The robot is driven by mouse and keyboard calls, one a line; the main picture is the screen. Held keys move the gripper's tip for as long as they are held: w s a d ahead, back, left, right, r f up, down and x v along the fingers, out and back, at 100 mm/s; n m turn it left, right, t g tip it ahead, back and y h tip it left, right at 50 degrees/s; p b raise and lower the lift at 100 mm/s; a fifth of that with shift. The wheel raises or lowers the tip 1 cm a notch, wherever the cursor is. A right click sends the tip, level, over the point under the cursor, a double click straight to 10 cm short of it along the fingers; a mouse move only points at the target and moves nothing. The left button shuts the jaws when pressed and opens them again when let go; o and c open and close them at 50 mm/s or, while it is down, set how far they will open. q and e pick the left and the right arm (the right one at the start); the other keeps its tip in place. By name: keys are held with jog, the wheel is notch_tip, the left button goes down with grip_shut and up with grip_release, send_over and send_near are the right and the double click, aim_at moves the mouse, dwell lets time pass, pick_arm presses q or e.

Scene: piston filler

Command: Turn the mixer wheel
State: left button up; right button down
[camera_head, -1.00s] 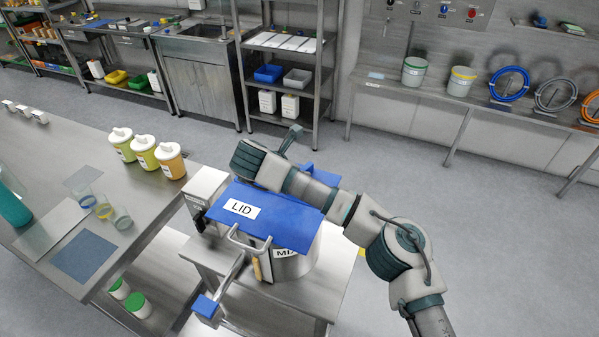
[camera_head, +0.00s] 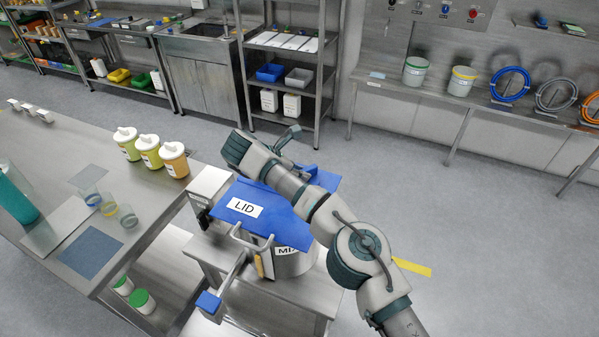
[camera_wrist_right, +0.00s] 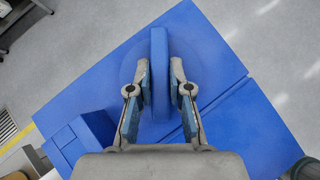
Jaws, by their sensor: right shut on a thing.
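The mixer (camera_head: 295,262) is a steel pot with a label that starts "MI", partly covered by my right arm. A flat blue lid (camera_head: 222,216) marked "LID" lies over it and fills much of the right wrist view (camera_wrist_right: 225,100). On the lid is a round blue disc with an upright blue bar (camera_wrist_right: 160,60), which looks like the wheel. My right gripper (camera_wrist_right: 163,72) is shut on this bar, one finger on each side. In the head view my arm hides the bar and the fingertips. My left gripper is not in view.
A bent metal handle with a blue end (camera_head: 208,302) sticks out at the pot's front left. A grey box (camera_head: 208,188) stands beside the pot. A steel table (camera_head: 130,205) with several tubs and cups is at left. Open floor lies to the right.

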jog(key=shift+w+r, duration=0.1)
jog(key=shift+r, duration=0.05)
jog(key=c, duration=1.1)
grip_release()
jog(key=shift+w+a, duration=0.1)
jog(key=shift+a, duration=0.05)
